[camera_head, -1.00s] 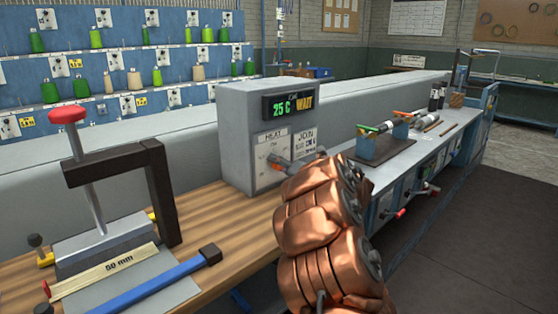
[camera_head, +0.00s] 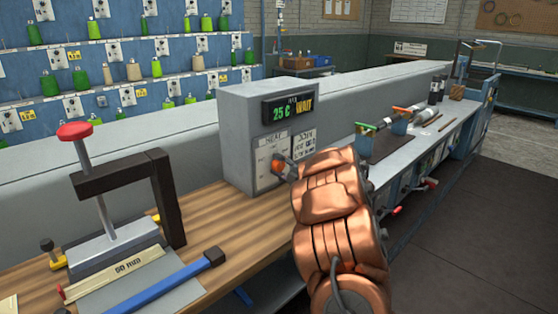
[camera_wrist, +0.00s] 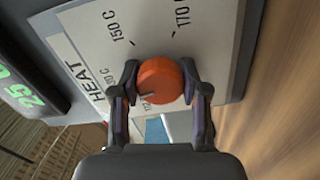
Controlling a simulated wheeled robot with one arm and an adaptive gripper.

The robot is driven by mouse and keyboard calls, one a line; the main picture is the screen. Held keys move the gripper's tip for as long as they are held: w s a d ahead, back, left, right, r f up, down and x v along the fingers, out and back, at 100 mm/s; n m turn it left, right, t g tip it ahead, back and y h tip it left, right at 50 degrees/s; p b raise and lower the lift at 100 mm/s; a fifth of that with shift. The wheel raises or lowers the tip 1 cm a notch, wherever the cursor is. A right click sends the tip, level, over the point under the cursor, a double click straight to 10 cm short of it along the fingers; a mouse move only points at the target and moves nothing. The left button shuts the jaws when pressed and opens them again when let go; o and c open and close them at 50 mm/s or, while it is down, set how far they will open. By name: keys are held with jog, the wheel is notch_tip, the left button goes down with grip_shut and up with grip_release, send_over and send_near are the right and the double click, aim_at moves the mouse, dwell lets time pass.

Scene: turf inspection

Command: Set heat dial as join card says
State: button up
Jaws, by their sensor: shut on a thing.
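The orange heat dial (camera_wrist: 160,80) is on the HEAT panel (camera_wrist: 120,50) of a grey control box (camera_head: 240,140). In the wrist view the panel has 150 C and 170 C marks and other marks partly hidden. My gripper (camera_wrist: 160,70) is shut on the dial, one finger on each side. In the head view the dial (camera_head: 277,167) shows beside my copper-coloured wrist. The JOIN card (camera_head: 303,146) is right of the HEAT panel; its small text is unreadable.
The box display (camera_head: 290,108) reads 25 C and WAIT. A clamp with a red knob (camera_head: 75,131) stands at left on the wooden bench, with a blue bar (camera_head: 170,282) in front. A grey bench with tools runs back to the right. Open floor lies at right.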

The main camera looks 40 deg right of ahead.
jog(key=shift+r+m+p, duration=0.2)
jog(key=shift+m+p, duration=0.1)
jog(key=shift+m, duration=0.3)
jog(key=o, duration=1.1)
jog(key=shift+o, duration=0.2)
jog(key=shift+f, duration=0.1)
jog(key=shift+s, duration=0.1)
jog(key=s, duration=1.1)
jog(key=shift+s+a, duration=0.2)
jog(key=shift+s, duration=0.2)
jog(key=shift+w, duration=0.1)
